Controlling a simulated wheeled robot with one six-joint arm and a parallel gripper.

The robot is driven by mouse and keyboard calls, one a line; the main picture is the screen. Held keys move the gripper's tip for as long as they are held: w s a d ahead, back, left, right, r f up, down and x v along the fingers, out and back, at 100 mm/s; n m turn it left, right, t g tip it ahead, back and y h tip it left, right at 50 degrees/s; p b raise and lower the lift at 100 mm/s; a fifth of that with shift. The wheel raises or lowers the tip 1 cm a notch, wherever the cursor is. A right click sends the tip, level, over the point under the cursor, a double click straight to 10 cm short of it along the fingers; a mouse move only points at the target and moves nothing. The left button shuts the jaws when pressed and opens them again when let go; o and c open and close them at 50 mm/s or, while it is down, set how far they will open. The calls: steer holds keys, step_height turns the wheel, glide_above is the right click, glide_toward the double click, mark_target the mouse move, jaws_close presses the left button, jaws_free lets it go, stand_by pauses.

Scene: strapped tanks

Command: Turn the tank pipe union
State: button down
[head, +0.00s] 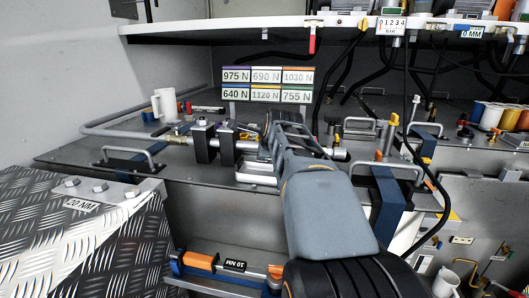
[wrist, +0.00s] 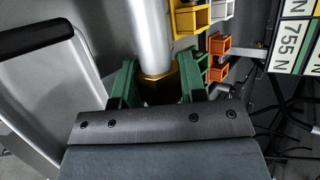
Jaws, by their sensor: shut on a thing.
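The union shows in the wrist view as a brass-coloured collar (wrist: 160,82) at the lower end of a silver pipe (wrist: 150,35). My gripper (wrist: 160,88) has its green fingers on either side of this collar and is shut on it. The gripper body hides the collar's lower part. In the head view my arm reaches to the pipe line on the grey deck and hides most of the union. Dark clamp blocks (head: 202,142) hold the pipe line left of my arm.
A force label board (head: 267,85) stands behind the pipe. Black hoses hang at right. A treadplate box (head: 75,240) fills the lower left.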

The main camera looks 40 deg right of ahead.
steer(key=shift+t+h+b, duration=0.3)
steer(key=shift+b, duration=0.6)
steer(key=shift+f+n+t+h+b, duration=0.15)
steer(key=shift+n+t+h+b, duration=0.2)
steer(key=shift+b, duration=1.05)
steer(key=c, duration=0.6)
jaws_free()
steer(key=shift+r, duration=0.2)
steer(key=shift+s+a+r+p, duration=0.1)
steer(key=shift+s+a+r, duration=0.5)
steer(key=shift+s+a, duration=0.25)
steer(key=shift+s+a+r+p, duration=0.15)
steer(key=shift+s+a+r, duration=0.45)
steer(key=shift+s+a, duration=0.25)
steer(key=shift+s+a+r+p, duration=0.1)
steer(key=shift+s+a+r, duration=0.55)
steer(key=shift+a, duration=0.3)
steer(key=shift+o, duration=0.2)
steer(key=o, duration=0.5)
